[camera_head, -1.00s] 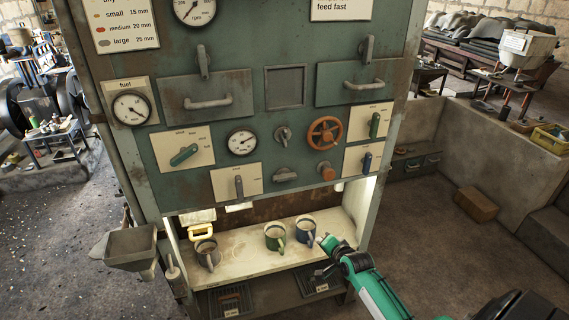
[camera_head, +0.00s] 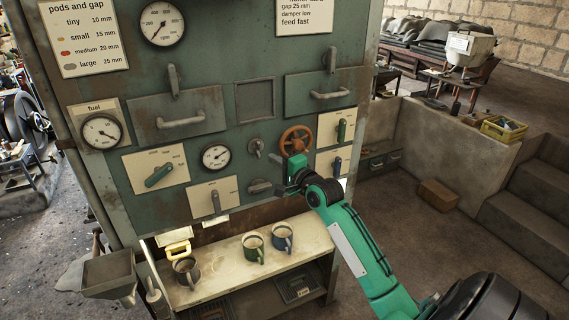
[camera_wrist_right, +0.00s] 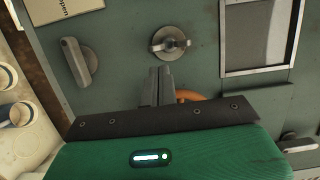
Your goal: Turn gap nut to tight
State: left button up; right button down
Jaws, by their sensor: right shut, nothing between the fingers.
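No readable label marks the gap nut. A small grey winged fitting on a round base (camera_head: 256,147) is on the green panel, left of the orange handwheel (camera_head: 296,140). The winged fitting also shows in the wrist view (camera_wrist_right: 171,42), just beyond my fingertips. A second grey knob (camera_head: 260,187) sits below it, and also shows in the wrist view (camera_wrist_right: 76,62). My right gripper (camera_head: 284,187) is in front of the panel, below the handwheel, shut and empty; its fingers (camera_wrist_right: 157,86) show no clear contact. The orange knob under the handwheel is hidden. My left gripper is out of view.
Levers on pale plates (camera_head: 160,174), two drawers with bar handles (camera_head: 183,118) and dials (camera_head: 101,130) surround the fittings. Several mugs (camera_head: 254,247) stand on the shelf below (camera_head: 225,266). A hopper (camera_head: 109,271) juts out at lower left.

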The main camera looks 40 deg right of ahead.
aim_at(258, 149)
jog(key=w, duration=0.2)
jog(key=shift+w+p, duration=0.35)
jog(key=shift+w, duration=0.25)
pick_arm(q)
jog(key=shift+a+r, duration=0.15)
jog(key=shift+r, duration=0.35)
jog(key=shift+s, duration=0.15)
pick_arm(e)
jog(key=shift+f, duration=0.1)
